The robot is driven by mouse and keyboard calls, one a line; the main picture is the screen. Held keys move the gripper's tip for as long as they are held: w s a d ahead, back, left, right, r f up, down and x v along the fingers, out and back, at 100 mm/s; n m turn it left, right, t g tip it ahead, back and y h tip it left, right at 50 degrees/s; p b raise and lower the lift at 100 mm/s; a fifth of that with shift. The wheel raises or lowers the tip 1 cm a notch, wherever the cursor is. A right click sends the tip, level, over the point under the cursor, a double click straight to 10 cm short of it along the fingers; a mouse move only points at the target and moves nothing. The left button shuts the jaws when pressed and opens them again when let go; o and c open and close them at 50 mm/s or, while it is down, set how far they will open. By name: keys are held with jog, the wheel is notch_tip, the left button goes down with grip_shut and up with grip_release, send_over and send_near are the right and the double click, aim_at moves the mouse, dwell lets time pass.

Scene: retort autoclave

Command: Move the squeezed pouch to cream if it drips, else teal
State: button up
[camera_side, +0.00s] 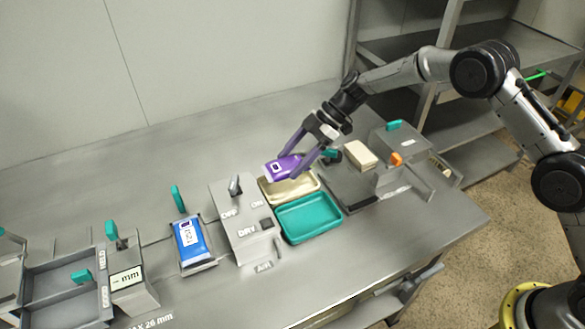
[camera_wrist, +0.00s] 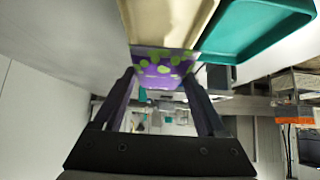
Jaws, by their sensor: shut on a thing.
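A purple pouch (camera_side: 281,167) with a white label is held between the fingers of my gripper (camera_side: 305,153), above the cream tray. In the wrist view the pouch (camera_wrist: 160,68) shows purple with green spots between the fingers of my gripper (camera_wrist: 165,85). The cream tray (camera_side: 296,198) lies directly behind the teal tray (camera_side: 310,219) in the side view. Both trays look empty where visible; the pouch and gripper hide part of the cream one. In the wrist view the cream tray (camera_wrist: 170,20) and teal tray (camera_wrist: 262,30) show at the top. No drip can be made out.
A blue pouch (camera_side: 190,240) lies in a holder further left. A grey unit with an orange knob (camera_side: 396,159) and a beige block (camera_side: 360,154) stand to the right.

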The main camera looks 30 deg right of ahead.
jog(key=shift+f, duration=1.6)
jog(key=shift+f, duration=0.25)
jog(key=shift+f, duration=0.35)
jog(key=o, duration=1.5)
